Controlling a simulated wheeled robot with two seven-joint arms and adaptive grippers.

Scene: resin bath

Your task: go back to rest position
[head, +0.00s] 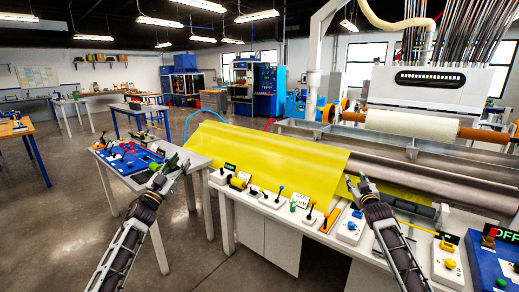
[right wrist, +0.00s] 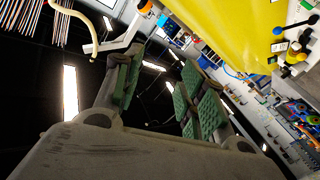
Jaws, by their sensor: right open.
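My left gripper (head: 172,164) is at the left of centre in the head view, in front of a small table with a blue board. It is too small and dark to tell whether its fingers are apart. My right gripper (head: 357,183) is over the front of the machine, by the right edge of the yellow sheet. The right wrist view shows its green-padded fingers (right wrist: 156,88) spread apart with nothing between them. No object is seen held by either gripper.
A yellow sheet (head: 270,155) drapes over the machine's front. A white control ledge (head: 262,203) with several levers and knobs runs below it. A blue board (head: 128,158) lies on the left table. A blue box (head: 492,262) stands at far right. Open floor (head: 60,200) lies left.

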